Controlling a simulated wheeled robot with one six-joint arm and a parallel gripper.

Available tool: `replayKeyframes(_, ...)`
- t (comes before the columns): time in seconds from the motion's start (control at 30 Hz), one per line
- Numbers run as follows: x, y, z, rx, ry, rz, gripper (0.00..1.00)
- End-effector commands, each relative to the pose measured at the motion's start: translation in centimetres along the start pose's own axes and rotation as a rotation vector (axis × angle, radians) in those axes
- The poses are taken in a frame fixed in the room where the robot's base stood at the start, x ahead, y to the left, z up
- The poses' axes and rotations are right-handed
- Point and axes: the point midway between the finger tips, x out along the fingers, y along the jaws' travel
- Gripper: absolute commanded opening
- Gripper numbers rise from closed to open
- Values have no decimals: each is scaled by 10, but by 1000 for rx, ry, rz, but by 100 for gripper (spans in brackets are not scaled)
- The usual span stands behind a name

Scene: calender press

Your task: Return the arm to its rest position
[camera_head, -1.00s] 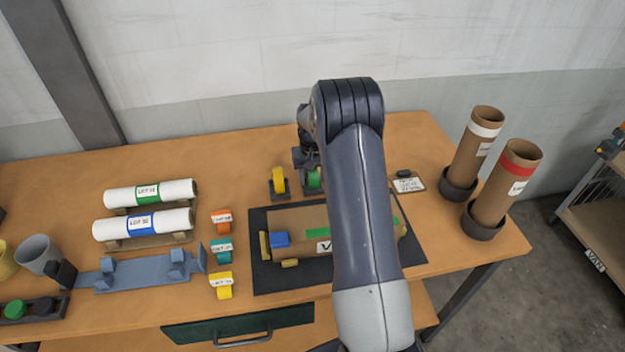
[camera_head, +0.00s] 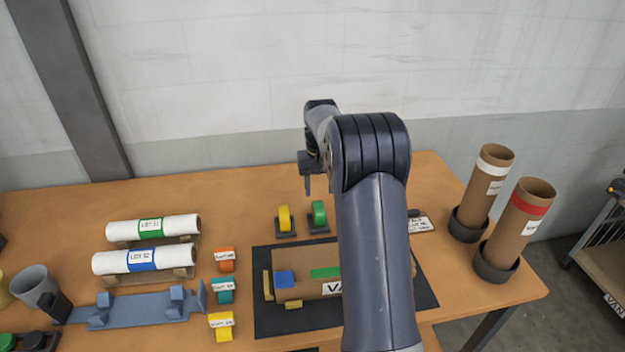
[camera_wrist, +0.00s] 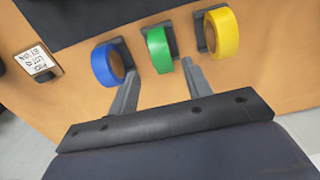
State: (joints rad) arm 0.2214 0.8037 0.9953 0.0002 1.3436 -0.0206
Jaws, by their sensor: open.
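My gripper (camera_head: 308,183) hangs at the end of my raised arm, above the back part of the table, left of the arm's elbow in the head view. In the wrist view my gripper (camera_wrist: 157,75) has its two fingers spread apart with nothing between them that it holds. Below it are a blue tape roll (camera_wrist: 106,64), a green tape roll (camera_wrist: 159,50) and a yellow tape roll (camera_wrist: 222,33) on dark holders. The head view shows the yellow roll (camera_head: 284,218) and the green roll (camera_head: 319,214); the blue one is hidden behind my arm.
A brown parcel (camera_head: 305,287) with blue and green tape lies on a black mat (camera_head: 262,325). Two white rolls (camera_head: 153,229) rest on cradles at left. Two cardboard tubes (camera_head: 487,180) stand in cups at right. A wall (camera_head: 230,80) is behind the table.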

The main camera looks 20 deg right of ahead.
Motion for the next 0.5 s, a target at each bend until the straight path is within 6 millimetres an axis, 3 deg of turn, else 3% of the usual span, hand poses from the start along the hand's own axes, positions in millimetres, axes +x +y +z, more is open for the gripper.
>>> replayKeyframes(0.23,22,0,1,0,-6,0,47)
replayKeyframes(0.5,74,0,1,0,-6,0,47)
